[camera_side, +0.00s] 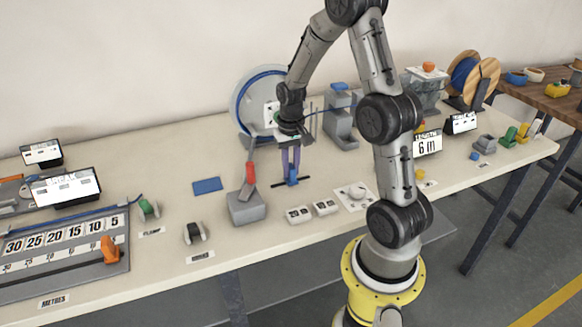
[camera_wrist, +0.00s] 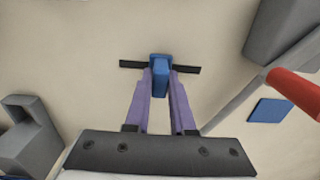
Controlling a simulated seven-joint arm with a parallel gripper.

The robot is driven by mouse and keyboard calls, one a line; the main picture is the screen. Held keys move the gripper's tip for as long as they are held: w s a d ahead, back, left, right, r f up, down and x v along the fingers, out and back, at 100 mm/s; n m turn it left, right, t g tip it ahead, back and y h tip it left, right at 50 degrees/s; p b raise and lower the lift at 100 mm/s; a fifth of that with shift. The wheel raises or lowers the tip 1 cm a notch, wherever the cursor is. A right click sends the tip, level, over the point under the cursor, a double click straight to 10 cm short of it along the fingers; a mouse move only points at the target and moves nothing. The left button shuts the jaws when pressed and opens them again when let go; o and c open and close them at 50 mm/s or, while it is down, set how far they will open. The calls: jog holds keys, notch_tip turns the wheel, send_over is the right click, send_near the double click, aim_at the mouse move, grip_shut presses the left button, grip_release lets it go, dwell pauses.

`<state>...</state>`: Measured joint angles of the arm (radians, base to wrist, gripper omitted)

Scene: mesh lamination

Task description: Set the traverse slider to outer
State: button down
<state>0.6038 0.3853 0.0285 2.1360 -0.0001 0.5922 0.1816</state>
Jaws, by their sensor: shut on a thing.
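The traverse slider is a small blue block (camera_side: 292,182) on a short black rail (camera_side: 304,180), in front of the large reel in the side view. In the wrist view the blue block (camera_wrist: 160,60) sits near the middle of the black rail (camera_wrist: 186,69). My gripper (camera_side: 291,173) points down over it. Its two purple fingers (camera_wrist: 160,88) are shut on the blue block, one on each side. The fingers hide part of the block's sides. No position marks are readable by the rail.
A grey box with a red lever (camera_side: 249,177) stands just left of the rail. A grey device with a blue top (camera_side: 339,115) stands behind right. A blue pad (camera_side: 207,186) lies farther left.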

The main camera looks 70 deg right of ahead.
aim_at(308, 177)
jog(key=shift+d, duration=0.1)
jog(key=shift+s+d, duration=1.85)
jog(key=shift+s, duration=0.05)
jog(key=c, duration=0.8)
grip_release()
jog(key=shift+o, duration=0.2)
notch_tip(308, 177, up, 14)
